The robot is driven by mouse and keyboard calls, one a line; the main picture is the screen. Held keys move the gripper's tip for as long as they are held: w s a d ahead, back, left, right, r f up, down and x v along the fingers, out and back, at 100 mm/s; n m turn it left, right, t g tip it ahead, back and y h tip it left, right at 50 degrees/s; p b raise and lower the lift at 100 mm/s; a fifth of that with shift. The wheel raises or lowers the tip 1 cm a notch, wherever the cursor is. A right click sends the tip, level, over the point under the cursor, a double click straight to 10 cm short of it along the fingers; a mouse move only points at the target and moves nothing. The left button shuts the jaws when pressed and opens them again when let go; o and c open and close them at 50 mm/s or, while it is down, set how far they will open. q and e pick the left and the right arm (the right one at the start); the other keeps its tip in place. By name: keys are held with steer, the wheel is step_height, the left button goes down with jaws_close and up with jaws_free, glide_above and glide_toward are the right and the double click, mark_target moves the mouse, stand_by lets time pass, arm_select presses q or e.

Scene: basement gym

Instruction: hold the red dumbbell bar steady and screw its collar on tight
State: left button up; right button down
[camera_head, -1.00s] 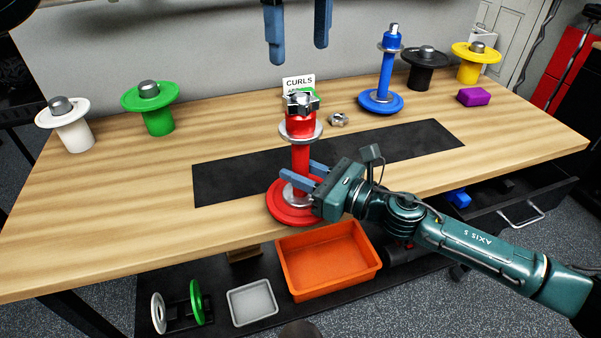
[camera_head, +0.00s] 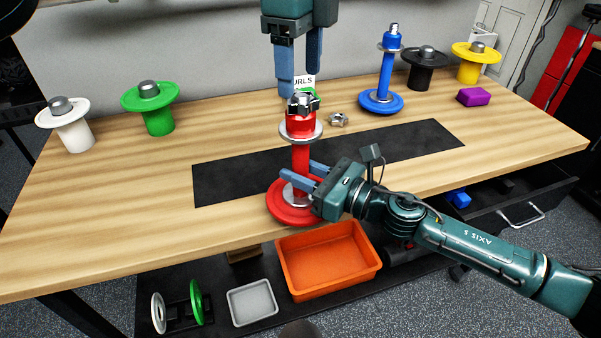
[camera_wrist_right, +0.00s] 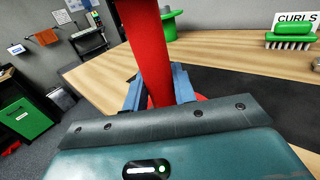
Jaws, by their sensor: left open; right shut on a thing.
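The red dumbbell bar (camera_head: 300,158) stands upright on its red round base plate (camera_head: 291,212) at the table's front middle. A silver star-shaped collar (camera_head: 302,103) sits at its top end; how tight it is cannot be seen. My right gripper (camera_head: 306,178) is shut on the bar's lower part; the right wrist view shows its blue fingers (camera_wrist_right: 158,90) either side of the red shaft. My left gripper (camera_head: 299,82) is open and empty, pointing down just above the collar, its fingers to either side. I cannot tell if the fingers touch the collar.
A blue dumbbell (camera_head: 381,100) and a loose silver collar (camera_head: 338,119) stand behind to the right. White (camera_head: 66,128), green (camera_head: 157,118), black (camera_head: 424,70) and yellow (camera_head: 471,66) weighted pieces line the back. A purple block (camera_head: 473,97) lies right. The black mat (camera_head: 420,145) is mostly clear.

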mark_target(301, 95)
arm_select(q)
steer(key=shift+f, duration=1.9)
steer(key=shift+c, duration=0.3)
